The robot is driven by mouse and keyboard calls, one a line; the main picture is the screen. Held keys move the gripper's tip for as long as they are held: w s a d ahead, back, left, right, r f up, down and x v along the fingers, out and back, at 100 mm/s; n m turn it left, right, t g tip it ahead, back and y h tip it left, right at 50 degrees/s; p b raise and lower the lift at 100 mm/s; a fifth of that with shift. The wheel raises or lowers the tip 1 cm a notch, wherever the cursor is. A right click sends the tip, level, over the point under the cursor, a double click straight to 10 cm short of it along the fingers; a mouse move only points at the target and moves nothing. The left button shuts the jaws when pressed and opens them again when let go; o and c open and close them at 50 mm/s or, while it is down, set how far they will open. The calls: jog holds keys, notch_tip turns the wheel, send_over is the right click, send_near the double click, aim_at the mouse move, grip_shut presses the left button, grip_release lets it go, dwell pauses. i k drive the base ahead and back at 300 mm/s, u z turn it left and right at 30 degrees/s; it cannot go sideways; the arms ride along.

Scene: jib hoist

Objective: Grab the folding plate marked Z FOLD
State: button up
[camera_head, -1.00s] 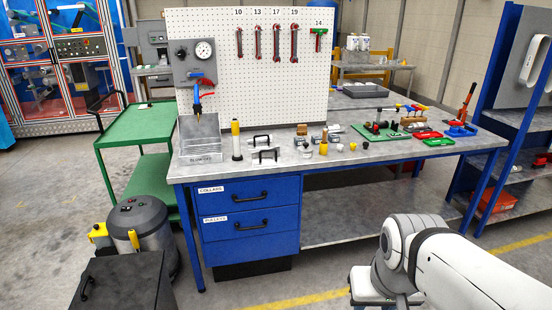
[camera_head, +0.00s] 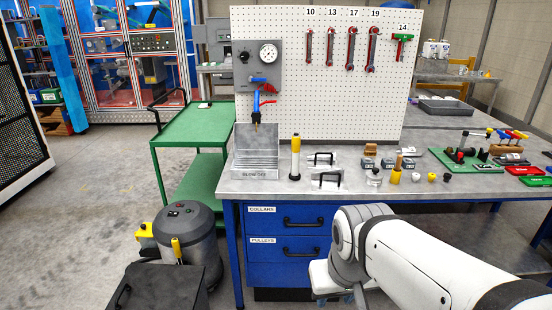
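No marking Z FOLD can be read in this view. Two small pale plates with black handles lie on the workbench (camera_head: 300,188): a rear one (camera_head: 320,164) and a front one (camera_head: 327,186). Any lettering on them is too small to read, so I cannot tell whether either is the folding plate. My arm crosses the lower right, in front of the bench.
A metal tray (camera_head: 258,174) and a yellow-black cylinder (camera_head: 295,160) stand left of the plates. Small parts and a green mat (camera_head: 470,166) lie to the right. A green cart (camera_head: 195,127) and a grey vacuum (camera_head: 188,232) stand left of the bench.

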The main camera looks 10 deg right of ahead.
aim_at(334, 181)
jog(key=u, duration=0.2)
jog(key=i, duration=1.55)
jog(key=z, duration=0.6)
jog(key=i, duration=0.4)
jog(key=z, duration=0.3)
jog(key=k, duration=0.75)
jog(key=z, duration=0.2)
jog(key=i, duration=0.8)
jog(key=u, duration=0.05)
